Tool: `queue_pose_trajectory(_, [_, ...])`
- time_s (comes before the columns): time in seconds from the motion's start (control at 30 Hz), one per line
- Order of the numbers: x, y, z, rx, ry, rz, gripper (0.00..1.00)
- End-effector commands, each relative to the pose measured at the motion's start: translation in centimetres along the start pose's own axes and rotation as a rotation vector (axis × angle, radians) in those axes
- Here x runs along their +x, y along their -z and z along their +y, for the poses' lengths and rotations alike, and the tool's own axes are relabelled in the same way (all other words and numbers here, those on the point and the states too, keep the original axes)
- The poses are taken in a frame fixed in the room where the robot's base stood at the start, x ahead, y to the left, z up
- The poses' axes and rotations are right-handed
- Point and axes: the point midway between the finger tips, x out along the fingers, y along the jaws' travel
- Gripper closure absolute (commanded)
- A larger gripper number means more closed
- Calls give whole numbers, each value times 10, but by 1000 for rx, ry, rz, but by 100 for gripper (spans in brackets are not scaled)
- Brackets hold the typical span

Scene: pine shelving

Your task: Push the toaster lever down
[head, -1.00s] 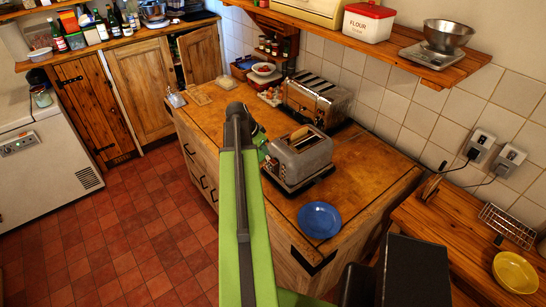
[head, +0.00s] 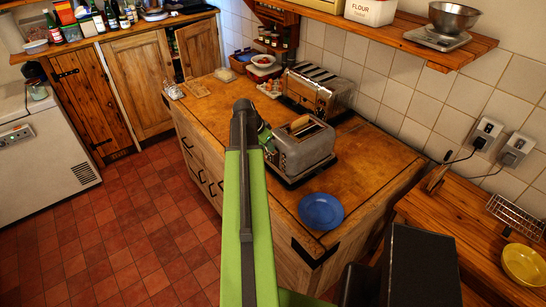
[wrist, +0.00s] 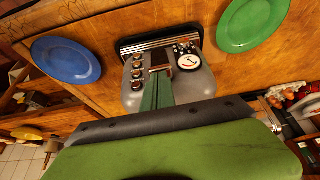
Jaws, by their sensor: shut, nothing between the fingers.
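The grey metal toaster (head: 306,153) stands on the wooden counter in the head view, with a slice of bread (head: 299,123) showing in its slot. In the wrist view, the toaster (wrist: 196,86) shows a control face with several knobs on the left, a round white dial (wrist: 188,61) on the right and a dark slot between them. My gripper (wrist: 158,78) is shut and empty, its green fingers against or just in front of that middle slot. The fingers hide most of the lever area, so I cannot tell whether they touch the lever. In the head view, my gripper (head: 266,142) is beside the toaster's left end.
A larger chrome toaster (head: 318,93) stands behind, near the tiled wall. A blue plate (head: 321,212) lies to the toaster's front right. A green plate (wrist: 252,24) shows in the wrist view. A shelf (head: 425,50) overhangs the back. The red tiled floor (head: 130,220) at left is clear.

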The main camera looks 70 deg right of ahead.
Motion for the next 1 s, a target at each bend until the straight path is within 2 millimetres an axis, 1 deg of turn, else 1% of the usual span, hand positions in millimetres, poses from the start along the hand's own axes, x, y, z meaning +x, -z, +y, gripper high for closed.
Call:
queue_pose_trajectory(0.03, [5, -1, 0, 0, 0, 0, 100])
queue_pose_trajectory(0.37, [4, 0, 0, -1, 1, 0, 100])
queue_pose_trajectory(0.47, [9, -3, 0, -1, 1, 0, 100])
queue_pose_trajectory(1.0, [69, -32, -1, -1, 1, -1, 100])
